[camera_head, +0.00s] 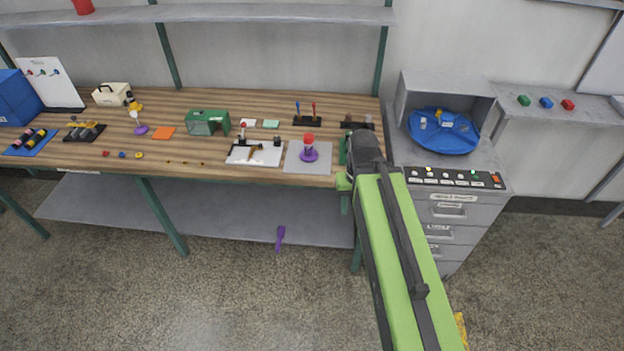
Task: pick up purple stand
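A purple stand (309,155) with a red top sits upright on a grey mat (293,164) near the right end of the wooden workbench. A second purple-based item (138,129) with a pale upper part stands farther left on the bench. My gripper's fingertips are hidden, and I see nothing held.
A white board with a small tool (256,152) lies left of the grey mat. A green box (208,122) stands farther left. A grey drawer cabinet (452,210) with a blue round tray (441,139) adjoins the bench's right end. A shelf (200,14) runs above. The front floor is mostly clear.

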